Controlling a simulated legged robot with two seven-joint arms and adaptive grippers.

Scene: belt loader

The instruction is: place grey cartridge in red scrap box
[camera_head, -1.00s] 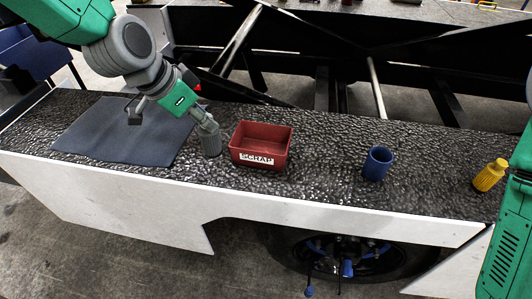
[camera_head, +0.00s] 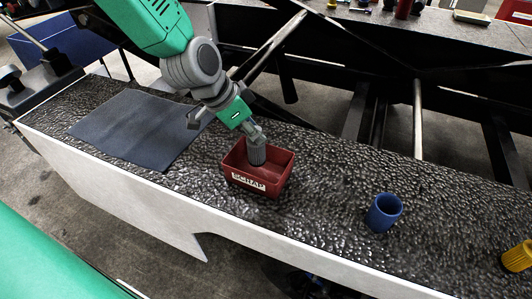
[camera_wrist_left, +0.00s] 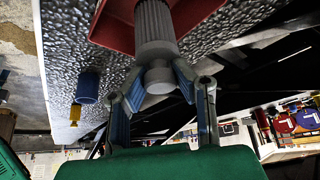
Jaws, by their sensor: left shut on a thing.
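The grey cartridge (camera_head: 257,154) is a ribbed cylinder, held roughly upright. My left gripper (camera_head: 255,138) is shut on its upper end. The red scrap box (camera_head: 277,184), with a white SCRAP label, sits on the dark textured top. The cartridge's lower end shows within the box's opening; I cannot tell whether it touches the floor of the box. In the left wrist view the cartridge (camera_wrist_left: 155,28) is between the finger pads, with the red box (camera_wrist_left: 114,27) around its far end. My right gripper is not in view.
A dark mat (camera_head: 140,128) lies to the left of the box. A blue cup (camera_head: 384,212) stands to the right, and a yellow ribbed object (camera_head: 518,257) is at the far right. Black frame bars (camera_head: 340,70) run behind the top.

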